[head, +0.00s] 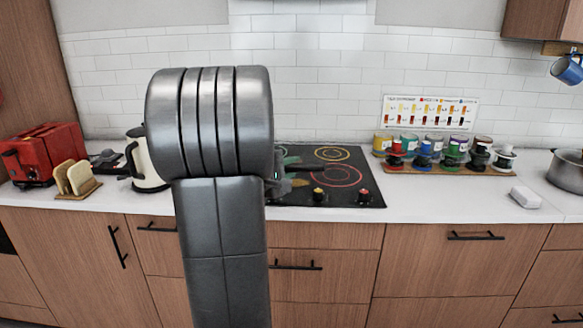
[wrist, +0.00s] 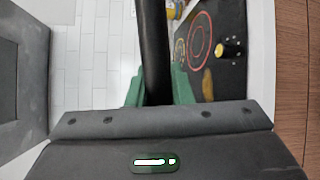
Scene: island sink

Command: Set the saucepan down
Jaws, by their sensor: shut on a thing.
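My gripper (wrist: 158,92) is shut on a long black handle (wrist: 153,45), which I take to be the saucepan's. In the wrist view the handle runs up between the green fingertips and out of the top edge. The saucepan's body does not show clearly in either view. In the head view my arm hides most of the gripper, and a dark piece of it shows over the left part of the black cooktop (head: 372,192). The cooktop also shows in the wrist view (wrist: 228,75). I cannot tell whether the pan touches a surface.
A white kettle (head: 147,165), a red toaster (head: 50,150) and a toast rack (head: 75,180) stand left. Right of the cooktop are a rack of coloured jars (head: 450,158), a white block (head: 525,197) and a metal pot (head: 566,171). The cooktop's right side looks clear.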

